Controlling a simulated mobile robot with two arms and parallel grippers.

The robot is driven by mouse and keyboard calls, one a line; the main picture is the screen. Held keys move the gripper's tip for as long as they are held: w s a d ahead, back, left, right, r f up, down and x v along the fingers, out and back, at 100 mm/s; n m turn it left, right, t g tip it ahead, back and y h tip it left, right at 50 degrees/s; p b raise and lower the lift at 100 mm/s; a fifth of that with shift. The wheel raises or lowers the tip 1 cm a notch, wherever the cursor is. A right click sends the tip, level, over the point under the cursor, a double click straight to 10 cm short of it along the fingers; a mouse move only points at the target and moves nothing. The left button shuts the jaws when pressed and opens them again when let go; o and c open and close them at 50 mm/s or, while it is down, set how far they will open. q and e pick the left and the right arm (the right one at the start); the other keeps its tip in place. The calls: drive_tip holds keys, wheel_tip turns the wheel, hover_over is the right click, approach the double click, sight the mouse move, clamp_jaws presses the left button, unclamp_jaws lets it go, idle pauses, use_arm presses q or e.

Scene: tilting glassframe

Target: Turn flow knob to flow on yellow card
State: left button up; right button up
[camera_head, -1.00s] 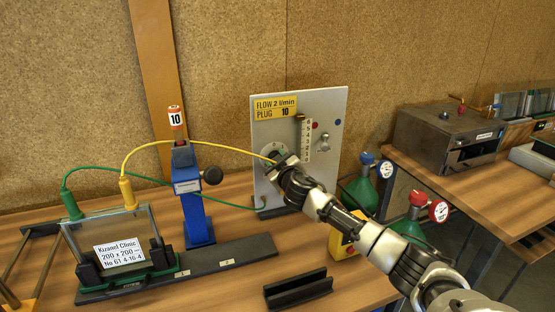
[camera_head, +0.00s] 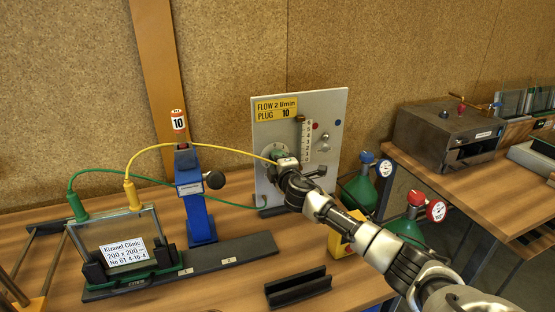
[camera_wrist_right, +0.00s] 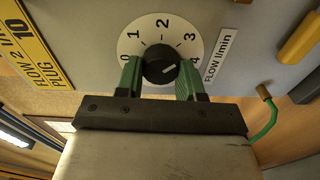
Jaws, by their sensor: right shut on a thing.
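The flow knob (camera_wrist_right: 159,69) is a black round knob on a white dial numbered 0 to 4 on the grey panel (camera_head: 331,105). Its white mark points between 3 and 4, nearer 4, in the right wrist view. My right gripper (camera_wrist_right: 160,78) is shut on the knob, with one green fingertip on each side. In the head view my right gripper (camera_head: 285,166) covers much of the dial. The yellow card (camera_head: 276,107) at the panel's upper left reads "FLOW 2 l/min" and "PLUG 10". My left gripper is not in view.
A blue stand (camera_head: 197,207) with a red-topped item marked 10 is left of the panel. Yellow and green cables run to a glass frame (camera_head: 124,242). A black holder (camera_head: 297,287) lies in front. Green cylinders (camera_head: 359,190) stand to the right.

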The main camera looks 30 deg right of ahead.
drive_tip(key=n+p, duration=0.2)
drive_tip(key=n, duration=0.7)
drive_tip(key=shift+f+p, duration=0.15)
drive_tip(key=shift+p, duration=0.2)
drive_tip(key=shift+n, duration=0.3)
drive_tip(key=o, duration=0.9)
drive_tip(key=shift+s, duration=0.1)
drive_tip(key=b+v, duration=0.1)
drive_tip(key=v, duration=0.9)
drive_tip(key=shift+s+a, duration=0.1)
drive_tip(key=shift+s, duration=0.2)
drive_tip(key=shift+f, duration=0.1)
